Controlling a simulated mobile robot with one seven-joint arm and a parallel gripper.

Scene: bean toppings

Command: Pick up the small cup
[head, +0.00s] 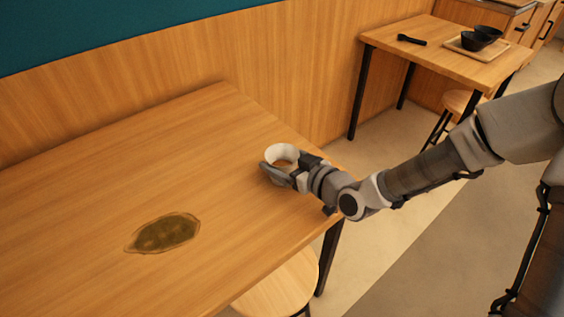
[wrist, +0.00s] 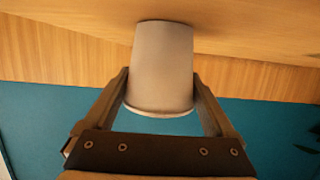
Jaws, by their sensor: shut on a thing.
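The small cup (head: 283,153) is white and stands near the right end of the wooden table. My gripper (head: 281,170) reaches it from the right, with its fingers around the cup. In the wrist view the cup (wrist: 161,65) sits between the two fingers of my gripper (wrist: 163,98), which is shut on it. That picture is upside down, with the table top above. The cup's base appears at or very near the table surface; I cannot tell whether it is lifted.
A brown-green leaf-shaped dish (head: 163,234) lies on the near table (head: 110,190). A stool (head: 279,287) stands by its front edge. A second table (head: 440,52) at the back right holds a tray (head: 460,46) with black bowls (head: 476,39) and a black utensil (head: 411,40). Wood panelling borders the table.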

